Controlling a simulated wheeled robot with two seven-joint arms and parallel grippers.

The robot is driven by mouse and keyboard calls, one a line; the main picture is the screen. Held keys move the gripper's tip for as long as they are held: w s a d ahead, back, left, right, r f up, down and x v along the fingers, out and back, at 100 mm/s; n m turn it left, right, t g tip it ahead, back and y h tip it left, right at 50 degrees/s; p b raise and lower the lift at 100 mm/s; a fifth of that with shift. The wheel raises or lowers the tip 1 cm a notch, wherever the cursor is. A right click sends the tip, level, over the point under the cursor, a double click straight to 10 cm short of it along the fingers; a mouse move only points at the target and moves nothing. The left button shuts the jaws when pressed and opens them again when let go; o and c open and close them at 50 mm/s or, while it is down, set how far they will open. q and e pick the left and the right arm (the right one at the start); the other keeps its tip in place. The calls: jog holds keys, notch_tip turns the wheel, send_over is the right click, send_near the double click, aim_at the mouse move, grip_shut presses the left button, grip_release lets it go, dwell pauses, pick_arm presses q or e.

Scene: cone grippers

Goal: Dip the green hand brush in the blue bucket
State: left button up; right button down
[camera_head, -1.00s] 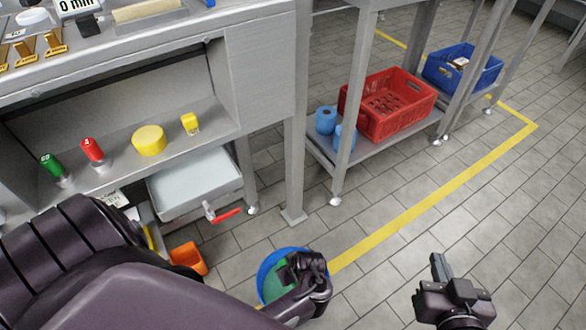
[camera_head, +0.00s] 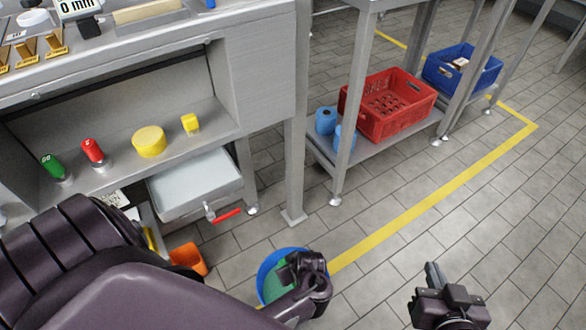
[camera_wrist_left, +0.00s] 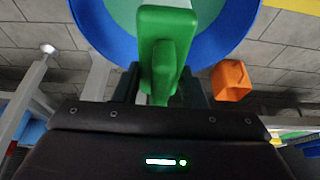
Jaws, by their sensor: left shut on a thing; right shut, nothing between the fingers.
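The blue bucket (camera_head: 268,268) stands on the floor, with green showing inside it. It also shows in the left wrist view (camera_wrist_left: 100,30), its rim arching around the top. My left gripper (camera_head: 303,270) is over the bucket's right side in the head view. It is shut on the green hand brush (camera_wrist_left: 165,45), whose handle points up into the bucket area in the wrist view. The brush's bristle end is hidden. My right gripper (camera_head: 433,276) is shut and empty, above the floor at the lower right.
An orange container (camera_head: 187,257) sits left of the bucket. A steel bench (camera_head: 260,70) stands behind, with a pan and red-handled valve (camera_head: 226,215) below its shelf. A low shelf holds a red crate (camera_head: 390,115). The tiled floor at right is clear around the yellow line (camera_head: 420,212).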

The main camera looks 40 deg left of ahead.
dwell(0.3)
pick_arm(q)
notch_tip(320, 180, up, 4)
jog(key=p, duration=0.5)
jog(key=shift+r, duration=0.1)
dwell(0.6)
